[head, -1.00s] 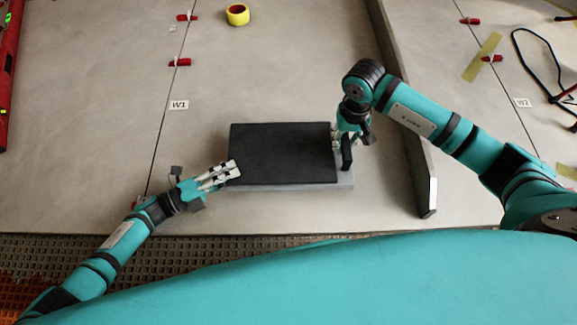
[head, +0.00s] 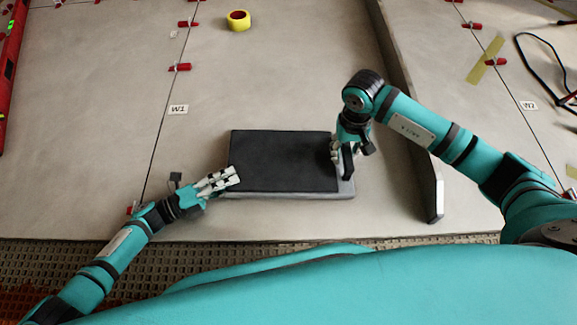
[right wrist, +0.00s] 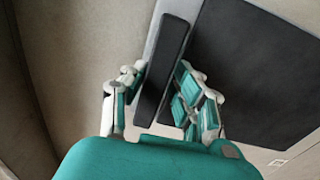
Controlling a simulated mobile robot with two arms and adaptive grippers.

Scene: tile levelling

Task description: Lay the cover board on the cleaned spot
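The cover board (head: 283,161) lies low over the tiled floor, a black rectangular panel with a grey border at its front and right. It also shows in the right wrist view (right wrist: 245,70). A raised black bar (right wrist: 165,65) runs along its right end. My right gripper (head: 344,155) is at that end, with its fingers on both sides of the bar and seemingly against it. My left gripper (head: 220,181) is at the board's front left corner, fingers over the edge; its grip is not clear. The floor under the board is hidden, including any cleaned spot.
A long dark bar (head: 405,100) lies to the right of the board. A W1 label (head: 178,110) is at the left. A black cable (head: 540,65) lies at the far right.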

